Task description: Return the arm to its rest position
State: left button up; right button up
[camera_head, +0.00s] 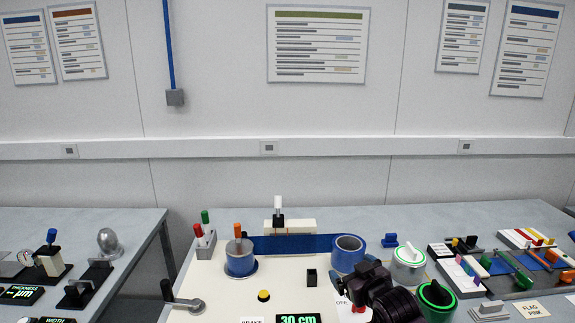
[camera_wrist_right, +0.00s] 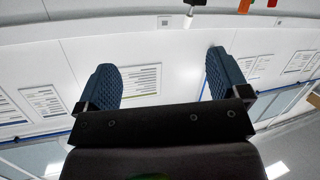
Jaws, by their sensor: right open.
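My right gripper (camera_head: 358,280) shows at the lower middle right of the head view, above the near part of the white board. In the right wrist view its two blue ridged fingers (camera_wrist_right: 160,82) stand wide apart. Nothing is between them; only the wall with its posters lies behind. The black right arm (camera_head: 398,306) comes in from the bottom edge. It hides part of the board and a label beneath it. My left gripper does not show in either view.
A gap separates the left table (camera_head: 140,225).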

jog(key=s+d+f+m+g+h, duration=0.1)
jog(key=s+d+f, duration=0.3)
jog(key=s+f, duration=0.3)
jog(key=s+d+f+m+g+h, duration=0.1)
jog(key=s+d+f, duration=0.3)
jog(key=s, duration=1.1)
jog(key=s+d+f+m+g+h, duration=0.1)
jog(key=s+d+f, duration=0.3)
jog(key=s+f, duration=0.6)
jog(key=shift+s+f+m+h+b, duration=0.2)
jog(key=shift+s+m+h+b, duration=0.2)
jog(key=shift+s+m+h, duration=0.45)
